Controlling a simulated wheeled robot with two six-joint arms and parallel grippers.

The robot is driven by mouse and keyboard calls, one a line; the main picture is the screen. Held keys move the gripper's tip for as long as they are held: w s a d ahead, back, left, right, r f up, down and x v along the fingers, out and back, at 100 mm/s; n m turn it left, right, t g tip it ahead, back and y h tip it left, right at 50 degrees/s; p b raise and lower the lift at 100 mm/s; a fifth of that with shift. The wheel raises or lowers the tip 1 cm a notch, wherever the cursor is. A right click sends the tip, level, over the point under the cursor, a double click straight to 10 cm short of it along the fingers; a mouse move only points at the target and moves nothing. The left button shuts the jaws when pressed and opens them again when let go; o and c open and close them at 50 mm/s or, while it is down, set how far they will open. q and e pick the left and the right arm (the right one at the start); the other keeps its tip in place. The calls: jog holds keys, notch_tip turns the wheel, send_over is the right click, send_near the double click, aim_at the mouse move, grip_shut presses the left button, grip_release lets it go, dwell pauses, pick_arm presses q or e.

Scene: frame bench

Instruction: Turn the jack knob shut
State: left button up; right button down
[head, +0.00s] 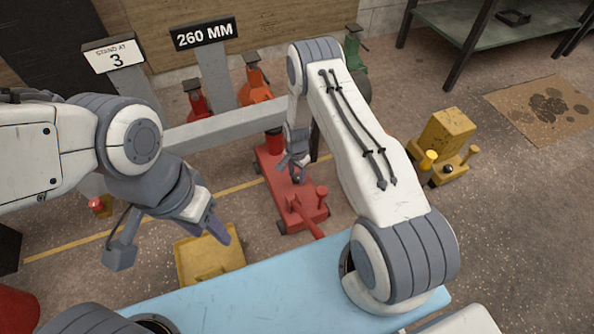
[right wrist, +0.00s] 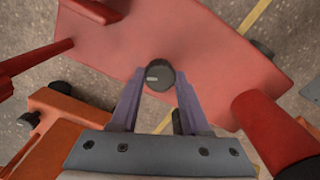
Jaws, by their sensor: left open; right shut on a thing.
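The red floor jack (head: 268,168) stands on the floor under a grey beam, its handle towards the blue surface. In the right wrist view its red body (right wrist: 215,60) fills the middle. The round black knob (right wrist: 159,75) with a pale mark sits between my right fingertips. My right gripper (head: 295,172) reaches down over the jack and is shut on the knob; the head view largely hides the knob.
A grey beam (head: 215,127) crosses behind the jack. A yellow tray (head: 185,262) lies on the floor left of the jack. A yellow machine (head: 447,130) stands at right. Red, orange and green stands are behind. A light-blue surface (head: 250,293) is in front.

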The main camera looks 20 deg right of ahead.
aim_at(297, 176)
jog(key=m+p, duration=0.1)
jog(key=m, duration=0.3)
jog(key=shift+m+p, duration=0.35)
jog(key=shift+m, duration=0.05)
dwell(0.4)
jog(key=shift+c, duration=1.9)
grip_release()
jog(key=shift+r, duration=0.15)
notch_tip(297, 176, up, 10)
jog(key=p, duration=0.5)
jog(key=shift+r, duration=0.15)
